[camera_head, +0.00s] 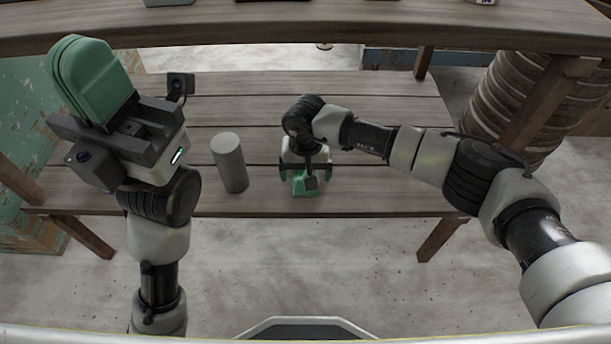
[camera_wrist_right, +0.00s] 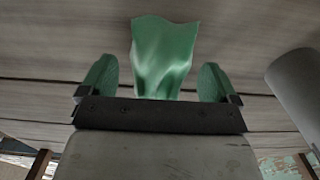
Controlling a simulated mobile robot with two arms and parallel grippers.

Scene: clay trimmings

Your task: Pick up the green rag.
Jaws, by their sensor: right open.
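The green rag (camera_head: 306,186) lies on the lower wooden table near its front edge, partly hidden by my right gripper. In the right wrist view the crumpled rag (camera_wrist_right: 163,58) stands out between the two green fingers. My right gripper (camera_head: 305,178) points down at the rag. It is open, and in the wrist view (camera_wrist_right: 157,82) a gap shows between the rag and each finger. My left gripper (camera_head: 95,78) is raised at the left, away from the rag. Its green pads overlap in this view, so its opening is hidden.
A grey cylinder (camera_head: 229,163) stands upright on the table (camera_head: 390,185), left of the rag. It also shows at the right of the wrist view (camera_wrist_right: 298,88). A higher wooden shelf (camera_head: 300,32) crosses the back. A ribbed round stack (camera_head: 508,100) stands at the right.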

